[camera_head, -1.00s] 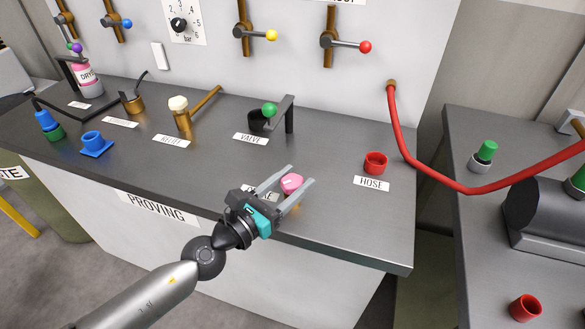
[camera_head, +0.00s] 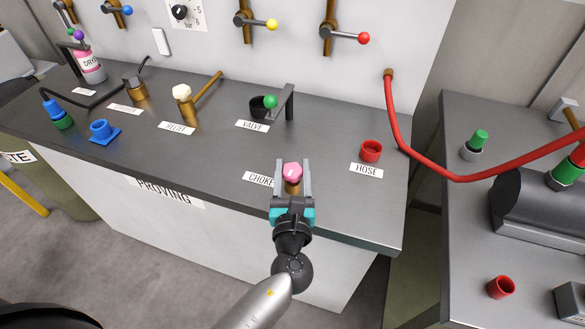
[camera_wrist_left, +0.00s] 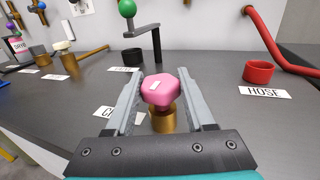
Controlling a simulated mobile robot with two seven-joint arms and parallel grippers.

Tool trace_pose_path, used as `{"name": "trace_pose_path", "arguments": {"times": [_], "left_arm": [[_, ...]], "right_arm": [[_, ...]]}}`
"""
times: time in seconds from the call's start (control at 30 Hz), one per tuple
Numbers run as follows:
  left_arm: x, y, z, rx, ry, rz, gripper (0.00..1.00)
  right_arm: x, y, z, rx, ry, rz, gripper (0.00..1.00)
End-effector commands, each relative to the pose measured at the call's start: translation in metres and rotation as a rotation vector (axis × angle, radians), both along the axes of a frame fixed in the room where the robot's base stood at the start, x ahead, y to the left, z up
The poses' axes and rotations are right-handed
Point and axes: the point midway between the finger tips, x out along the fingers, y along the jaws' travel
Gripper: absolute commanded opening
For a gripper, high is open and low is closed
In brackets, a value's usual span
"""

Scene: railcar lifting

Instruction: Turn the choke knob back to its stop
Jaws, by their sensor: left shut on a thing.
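The choke knob (camera_head: 292,170) is a pink faceted knob on a brass stem, near the front edge of the dark bench. In the left wrist view the knob (camera_wrist_left: 161,90) stands upright between the fingers, with a small white mark on its front face. My left gripper (camera_head: 293,174) is shut on it, one finger on each side. The gripper also shows in the left wrist view (camera_wrist_left: 165,100). The CHOKE label (camera_head: 259,179) is partly covered by a finger. My right gripper is not in view.
The red hose cup (camera_head: 371,150) and its HOSE label lie to the right. The valve's dark crank with a green ball (camera_head: 270,101) stands behind. The brass relief fitting (camera_head: 184,100) is at the left. A red hose (camera_head: 397,130) hangs from the back panel.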

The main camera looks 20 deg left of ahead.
Motion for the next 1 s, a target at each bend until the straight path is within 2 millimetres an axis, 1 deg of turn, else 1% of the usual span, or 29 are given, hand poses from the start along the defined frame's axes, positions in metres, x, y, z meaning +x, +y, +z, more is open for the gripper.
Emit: {"name": "trace_pose_path", "arguments": {"times": [0.23, 0.73, 0.77, 1.0], "left_arm": [[-0.0001, 0.0006, -0.0008, 0.001, 0.001, 0.074, 0.00], [-0.0005, 0.0005, -0.0005, -0.001, 0.002, 0.090, 0.00], [-0.0005, 0.0005, -0.0006, -0.001, 0.002, 0.090, 0.56], [-0.0004, 0.0002, -0.0002, -0.001, 0.002, 0.088, 0.83]], "right_arm": [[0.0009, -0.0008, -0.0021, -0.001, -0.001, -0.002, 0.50], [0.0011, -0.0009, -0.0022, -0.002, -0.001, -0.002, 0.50], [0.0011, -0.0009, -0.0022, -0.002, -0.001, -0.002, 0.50], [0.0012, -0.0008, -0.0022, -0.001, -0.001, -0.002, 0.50]]}}
